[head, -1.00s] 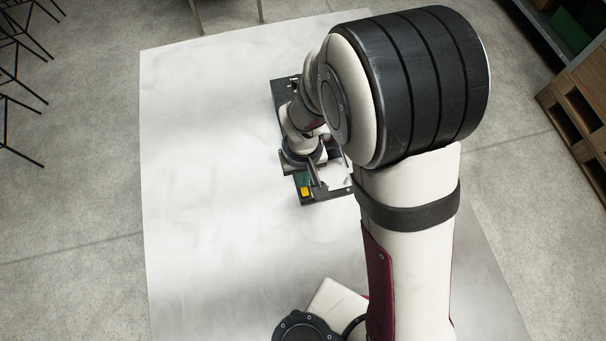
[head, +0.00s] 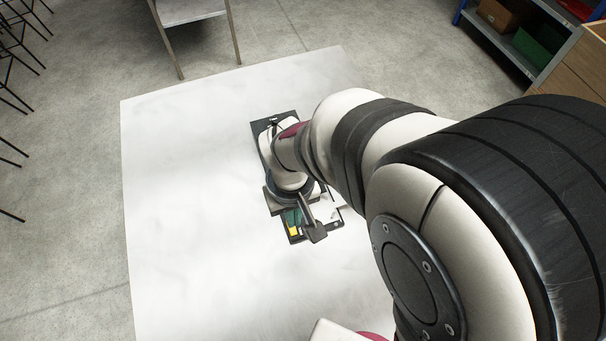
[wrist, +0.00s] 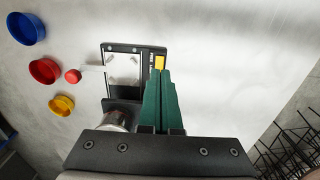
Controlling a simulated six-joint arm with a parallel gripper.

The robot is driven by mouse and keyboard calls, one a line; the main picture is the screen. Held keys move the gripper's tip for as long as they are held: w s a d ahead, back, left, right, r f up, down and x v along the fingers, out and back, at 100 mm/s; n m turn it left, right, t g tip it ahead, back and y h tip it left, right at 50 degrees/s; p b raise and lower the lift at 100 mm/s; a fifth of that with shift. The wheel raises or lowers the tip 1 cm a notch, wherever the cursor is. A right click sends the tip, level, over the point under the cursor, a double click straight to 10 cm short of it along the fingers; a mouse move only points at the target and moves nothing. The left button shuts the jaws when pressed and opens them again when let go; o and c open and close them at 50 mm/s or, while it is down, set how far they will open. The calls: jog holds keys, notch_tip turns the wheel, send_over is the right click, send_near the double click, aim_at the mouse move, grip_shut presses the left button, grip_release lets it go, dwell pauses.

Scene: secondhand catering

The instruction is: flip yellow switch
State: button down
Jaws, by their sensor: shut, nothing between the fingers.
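The black switch panel (head: 253,133) lies on the pale table, partly hidden by my arm in the head view. The yellow switch (head: 293,231) is at its near end; in the wrist view it (wrist: 160,62) shows just beyond my fingertips. My gripper (wrist: 160,76) has green fingers, shut together and empty. In the head view my gripper (head: 295,218) is over the near end of the panel, right beside the yellow switch. I cannot tell whether the fingertips touch it. A red knob on a pale lever (wrist: 73,76) sticks out from the panel's side.
Blue (wrist: 26,28), red (wrist: 44,71) and yellow (wrist: 62,105) round cups stand left of the panel in the wrist view. The table (head: 190,200) left of the panel is clear in the head view. Shelves (head: 520,45) stand on the floor at top right.

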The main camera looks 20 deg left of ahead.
notch_tip(320, 180, up, 7)
jog(key=s+d, duration=0.1)
jog(key=shift+f, duration=0.15)
jog(key=s+d+r+m+y, duration=0.1)
jog(key=s+d+r+m, duration=0.1)
jog(key=d+m, duration=0.5)
jog(key=s+d+r+m, duration=0.2)
jog(key=s+d+m, duration=0.2)
jog(key=d+m, duration=0.3)
jog(key=d, duration=0.4)
jog(key=shift+d+r+m+y, duration=0.15)
jog(key=shift+d+m+y, duration=0.15)
jog(key=shift+y, duration=0.1)
jog(key=shift+w, duration=0.1)
